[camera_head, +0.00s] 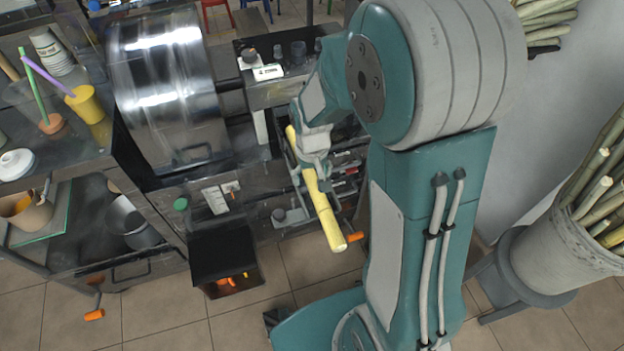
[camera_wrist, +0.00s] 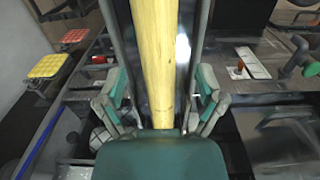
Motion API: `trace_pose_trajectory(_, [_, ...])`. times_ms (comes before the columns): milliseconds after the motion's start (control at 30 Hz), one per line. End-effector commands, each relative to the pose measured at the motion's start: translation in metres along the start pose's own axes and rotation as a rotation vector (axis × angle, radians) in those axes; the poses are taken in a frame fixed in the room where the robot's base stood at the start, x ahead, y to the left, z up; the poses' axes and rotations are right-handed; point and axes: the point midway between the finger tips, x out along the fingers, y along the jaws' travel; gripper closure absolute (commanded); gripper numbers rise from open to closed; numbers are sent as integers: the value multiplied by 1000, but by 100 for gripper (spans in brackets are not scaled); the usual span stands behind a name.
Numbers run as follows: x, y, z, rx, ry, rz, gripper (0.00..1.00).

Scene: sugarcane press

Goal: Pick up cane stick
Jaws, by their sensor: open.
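A peeled yellow cane stick (camera_head: 322,211) slants through the middle of the head view, at my gripper (camera_head: 314,150). Its lower cut end hangs free over the floor, and its upper part is partly hidden behind the gripper. In the wrist view the cane stick (camera_wrist: 154,55) runs lengthwise between the two spread fingers of my gripper (camera_wrist: 160,105), close to the palm. The jaws are open around it. I cannot tell whether a finger touches it.
A shiny metal drum (camera_head: 170,88) of the press stands left of the gripper. A grey bucket (camera_head: 545,262) with several cane sticks (camera_head: 600,190) is at the right. A counter at the left holds a yellow cup (camera_head: 85,104). Tiled floor (camera_head: 250,320) is below.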

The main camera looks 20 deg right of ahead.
Motion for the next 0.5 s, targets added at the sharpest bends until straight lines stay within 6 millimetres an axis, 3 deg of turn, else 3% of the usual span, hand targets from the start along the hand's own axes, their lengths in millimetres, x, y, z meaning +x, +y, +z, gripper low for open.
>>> trace_pose_trajectory(100, [12, 0, 0, 1, -2, 0, 13])
trace_pose_trajectory(333, [14, 0, 0, 0, 1, 0, 13])
trace_pose_trajectory(367, [14, 0, 0, 0, 1, 0, 17])
trace_pose_trajectory(500, [14, 0, 0, 0, 0, 0, 79])
